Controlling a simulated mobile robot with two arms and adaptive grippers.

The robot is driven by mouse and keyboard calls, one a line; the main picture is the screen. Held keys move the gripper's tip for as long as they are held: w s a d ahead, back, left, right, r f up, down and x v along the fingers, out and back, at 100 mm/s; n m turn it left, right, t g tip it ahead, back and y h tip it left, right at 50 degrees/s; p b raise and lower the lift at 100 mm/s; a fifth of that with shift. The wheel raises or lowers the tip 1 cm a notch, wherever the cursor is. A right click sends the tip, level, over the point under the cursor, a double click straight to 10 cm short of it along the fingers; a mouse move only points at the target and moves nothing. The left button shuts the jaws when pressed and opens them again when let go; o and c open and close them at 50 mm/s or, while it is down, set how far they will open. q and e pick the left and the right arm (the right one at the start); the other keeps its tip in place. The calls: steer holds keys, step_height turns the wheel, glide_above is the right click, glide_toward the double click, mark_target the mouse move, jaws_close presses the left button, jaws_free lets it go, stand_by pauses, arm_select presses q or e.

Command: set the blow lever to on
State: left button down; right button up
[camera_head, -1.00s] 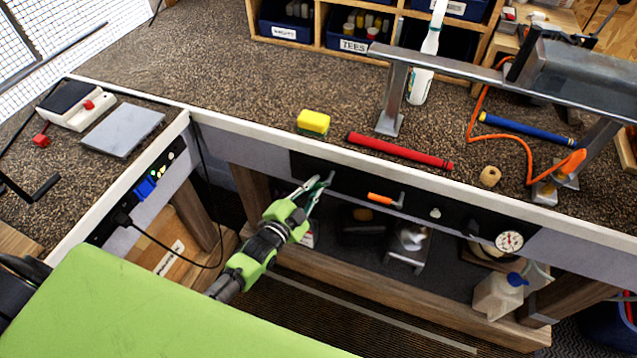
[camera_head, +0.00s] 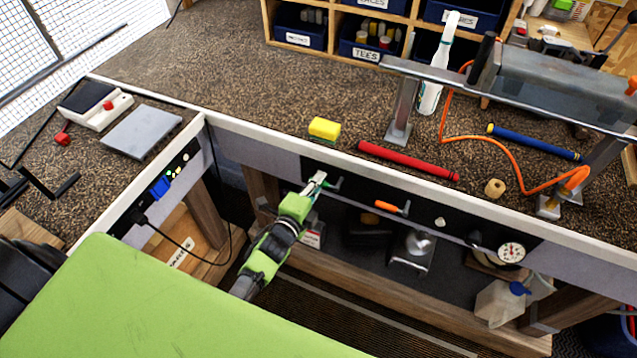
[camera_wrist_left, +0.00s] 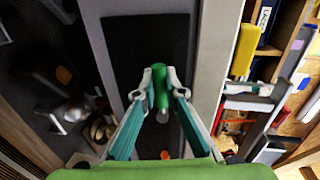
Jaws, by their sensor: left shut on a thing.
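A lever with a green handle (camera_wrist_left: 161,88) is mounted on the black panel (camera_head: 357,196) on the bench's front; no label on it is readable. My left gripper (camera_head: 318,180) reaches it from below and left. In the left wrist view my left gripper (camera_wrist_left: 160,78) has a fingertip on each side of the green handle and is shut on it. In the head view the fingers hide most of the handle, and its grey end shows just right of them. A second lever with an orange handle (camera_head: 387,206) sits to the right on the panel. My right gripper is not in view.
A white knob (camera_head: 440,222) and a dial gauge (camera_head: 511,252) are farther right on the panel. A yellow sponge (camera_head: 324,128) and a red grip (camera_head: 408,160) lie on the bench top above. A white jug (camera_head: 500,302) stands on the lower shelf.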

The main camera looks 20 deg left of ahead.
arm_select(q)
steer(key=shift+r, duration=0.1)
stand_by(0.5)
steer(key=c, duration=2.1)
jaws_free()
steer(key=s+r, duration=0.2)
steer(key=s, duration=0.9)
steer(key=shift+s+a+r, duration=0.15)
steer(key=shift+s+r, duration=0.05)
steer(key=shift+s, duration=0.15)
